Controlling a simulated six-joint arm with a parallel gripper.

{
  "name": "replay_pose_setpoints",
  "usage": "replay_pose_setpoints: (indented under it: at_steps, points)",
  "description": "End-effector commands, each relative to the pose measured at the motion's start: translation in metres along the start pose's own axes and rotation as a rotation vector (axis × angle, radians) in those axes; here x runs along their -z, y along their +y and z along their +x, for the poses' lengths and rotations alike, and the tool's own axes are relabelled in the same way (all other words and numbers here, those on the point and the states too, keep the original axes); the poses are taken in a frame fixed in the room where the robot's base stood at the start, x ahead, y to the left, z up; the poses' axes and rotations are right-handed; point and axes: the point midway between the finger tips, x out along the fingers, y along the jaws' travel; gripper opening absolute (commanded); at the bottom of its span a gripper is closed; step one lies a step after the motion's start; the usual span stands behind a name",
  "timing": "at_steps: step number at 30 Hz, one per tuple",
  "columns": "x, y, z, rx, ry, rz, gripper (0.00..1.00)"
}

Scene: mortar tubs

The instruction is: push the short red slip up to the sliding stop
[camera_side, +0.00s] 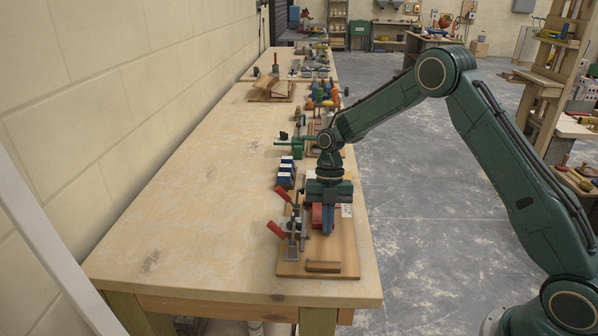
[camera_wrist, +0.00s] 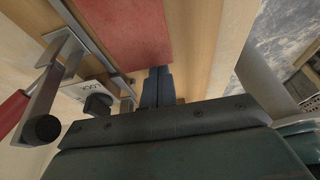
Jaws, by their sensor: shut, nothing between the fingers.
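The short red slip (camera_wrist: 125,32) lies flat on a wooden board (camera_wrist: 203,45) in the wrist view. In the side view only a small part of the red slip (camera_side: 316,214) shows, beside my gripper. My gripper (camera_side: 327,229) points down over the board, its dark blue fingers together and empty. In the wrist view the fingertips (camera_wrist: 158,76) are close to the slip's near edge; I cannot tell whether they touch it. A wooden bar (camera_side: 323,266) lies across the board's front end. I cannot tell for certain which part is the sliding stop.
Clamps with red handles (camera_side: 277,229) stand at the board's left edge; a metal clamp arm (camera_wrist: 45,92) shows left of the slip. Blue blocks (camera_side: 286,172) and a green clamp (camera_side: 290,147) are farther back. The bench top (camera_side: 190,200) to the left is clear.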

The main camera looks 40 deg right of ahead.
Motion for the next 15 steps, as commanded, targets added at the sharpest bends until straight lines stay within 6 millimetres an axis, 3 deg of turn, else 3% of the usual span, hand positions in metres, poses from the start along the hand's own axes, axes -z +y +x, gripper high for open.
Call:
replay_pose_setpoints:
  at_steps: [10,15]
  points:
    - [0.034,0.001,0.011,0.006,0.007,-0.01,0.0]
    - [0.033,0.001,-0.011,0.004,0.005,-0.008,0.0]
